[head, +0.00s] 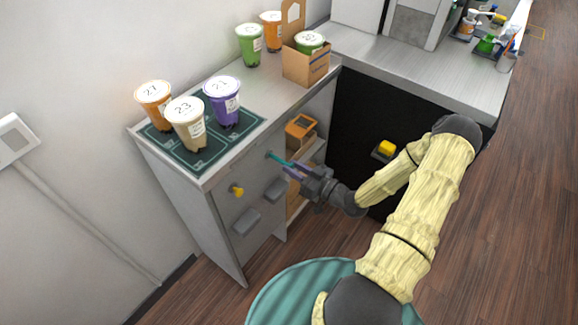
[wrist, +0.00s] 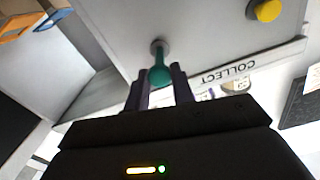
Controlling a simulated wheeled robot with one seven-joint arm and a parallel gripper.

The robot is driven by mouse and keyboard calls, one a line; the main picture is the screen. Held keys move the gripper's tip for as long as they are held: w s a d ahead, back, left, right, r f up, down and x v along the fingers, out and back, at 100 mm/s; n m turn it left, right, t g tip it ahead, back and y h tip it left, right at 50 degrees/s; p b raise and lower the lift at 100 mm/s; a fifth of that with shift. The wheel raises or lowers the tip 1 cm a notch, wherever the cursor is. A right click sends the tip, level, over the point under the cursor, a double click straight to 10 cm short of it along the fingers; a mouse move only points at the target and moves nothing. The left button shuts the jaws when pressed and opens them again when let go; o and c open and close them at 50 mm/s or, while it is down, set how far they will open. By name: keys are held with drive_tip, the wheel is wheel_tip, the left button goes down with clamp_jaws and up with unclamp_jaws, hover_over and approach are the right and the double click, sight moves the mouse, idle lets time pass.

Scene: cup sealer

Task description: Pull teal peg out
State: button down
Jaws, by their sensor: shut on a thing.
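The teal peg (wrist: 160,72) sticks out of the front face of the grey cabinet in the wrist view, its inner end at a round grey collar. It also shows in the head view (head: 278,158) as a thin teal rod near the cabinet's right front edge. My gripper (wrist: 160,88) is shut on the peg's outer end, with one dark purple finger on each side. In the head view my gripper (head: 294,171) reaches the peg from the right. How deep the peg sits in the cabinet is hidden.
A yellow knob (head: 237,190) and grey handles (head: 247,221) stick out of the same cabinet front (wrist: 115,30). Lidded cups, including a purple one (head: 224,104), stand on the top. Open shelves with an orange box (head: 300,129) lie just right of the peg.

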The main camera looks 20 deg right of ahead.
drive_tip(key=c, duration=1.5)
unclamp_jaws()
drive_tip(key=shift+s+d, duration=0.1)
drive_tip(key=shift+o, duration=0.2)
drive_tip(key=b+v, duration=0.2)
drive_tip(key=v, duration=1.5)
drive_tip(key=shift+s+d+b, duration=0.15)
drive_tip(key=shift+s+b, duration=0.05)
drive_tip(key=shift+b, duration=0.1)
